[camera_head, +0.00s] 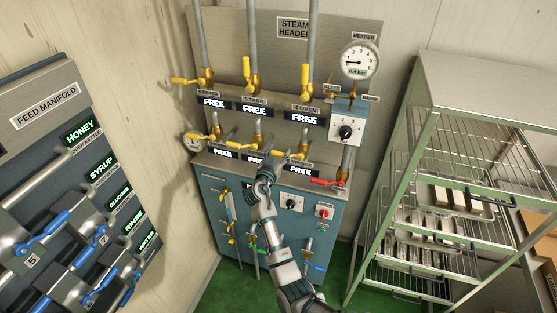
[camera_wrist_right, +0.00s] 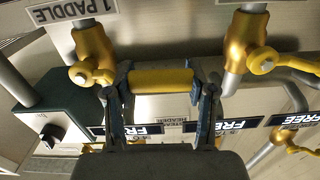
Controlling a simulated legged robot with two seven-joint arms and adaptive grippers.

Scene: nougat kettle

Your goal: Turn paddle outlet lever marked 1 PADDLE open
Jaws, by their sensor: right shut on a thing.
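The paddle outlet lever (camera_wrist_right: 160,80) is a yellow handle on a brass valve (camera_wrist_right: 93,55) beside the plate marked 1 PADDLE (camera_wrist_right: 72,10); the right wrist view shows it upside down. My right gripper (camera_wrist_right: 160,92) is shut on the yellow handle, one blue-grey finger near each end of its visible length. The handle lies crosswise, sideways from the valve. In the head view, the right gripper (camera_head: 268,167) is at the lower valve row of the steam header, left of the rightmost brass valve (camera_head: 303,149). It partly hides a FREE display. My left gripper is not in view.
A neighbouring brass valve (camera_wrist_right: 243,45) with a yellow lever is close beside the gripper. A red lever (camera_head: 327,182) and a switch box (camera_head: 346,131) are to the right. The feed manifold (camera_head: 45,112) stands left, a wire rack (camera_head: 430,120) right.

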